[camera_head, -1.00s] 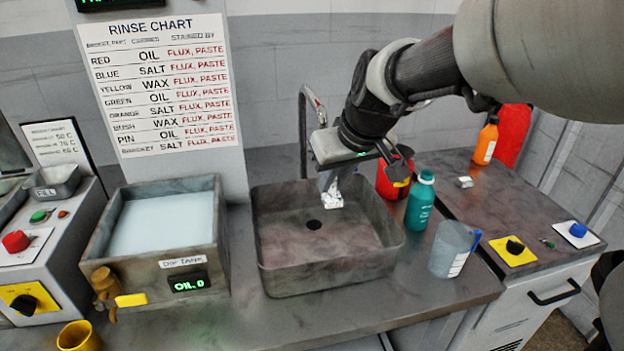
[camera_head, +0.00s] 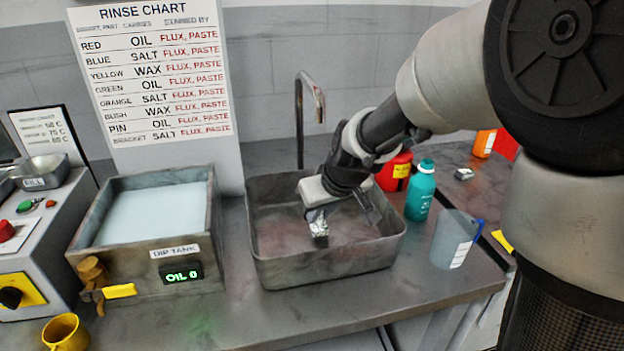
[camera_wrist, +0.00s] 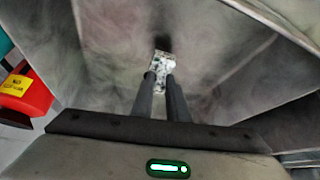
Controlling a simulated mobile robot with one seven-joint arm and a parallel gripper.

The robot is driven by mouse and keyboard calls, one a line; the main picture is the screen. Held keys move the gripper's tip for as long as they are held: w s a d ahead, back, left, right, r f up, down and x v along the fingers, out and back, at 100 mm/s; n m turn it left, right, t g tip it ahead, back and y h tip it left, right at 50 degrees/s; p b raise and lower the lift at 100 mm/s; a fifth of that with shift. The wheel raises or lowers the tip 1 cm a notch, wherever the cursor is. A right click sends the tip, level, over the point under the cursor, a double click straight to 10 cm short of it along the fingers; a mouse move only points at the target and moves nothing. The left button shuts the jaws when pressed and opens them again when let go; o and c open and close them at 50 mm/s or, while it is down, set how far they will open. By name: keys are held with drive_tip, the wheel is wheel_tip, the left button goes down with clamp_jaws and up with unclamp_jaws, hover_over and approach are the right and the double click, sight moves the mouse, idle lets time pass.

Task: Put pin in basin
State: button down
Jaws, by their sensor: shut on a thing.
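The basin (camera_head: 325,268) is a grey, open metal tub set on the counter in the head view. Its inside (camera_wrist: 105,50) fills most of the wrist view. My gripper (camera_head: 317,214) points down inside the basin's outline, and its two dark fingers (camera_wrist: 160,82) are closed on a small silvery, speckled piece, the pin (camera_head: 319,230). In the wrist view the pin (camera_wrist: 161,64) sticks out past the fingertips. It is over the basin floor; I cannot tell whether it touches it. The drain hole is hidden in the head view.
A tap (camera_head: 310,95) stands behind the basin. A dip tank (camera_head: 135,262) reading OIL is at its left. A red container (camera_head: 394,171), a teal bottle (camera_head: 420,190) and a clear jug (camera_head: 453,240) stand at its right. A yellow cup (camera_head: 65,332) is front left.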

drive_tip(key=shift+w+f, duration=0.15)
drive_tip(key=shift+f, duration=0.45)
drive_tip(key=shift+f+b, duration=0.2)
drive_tip(key=shift+b, duration=0.25)
drive_tip(key=c, duration=1.7)
unclamp_jaws()
drive_tip(key=shift+c, duration=0.2)
drive_tip(key=shift+r, duration=0.1)
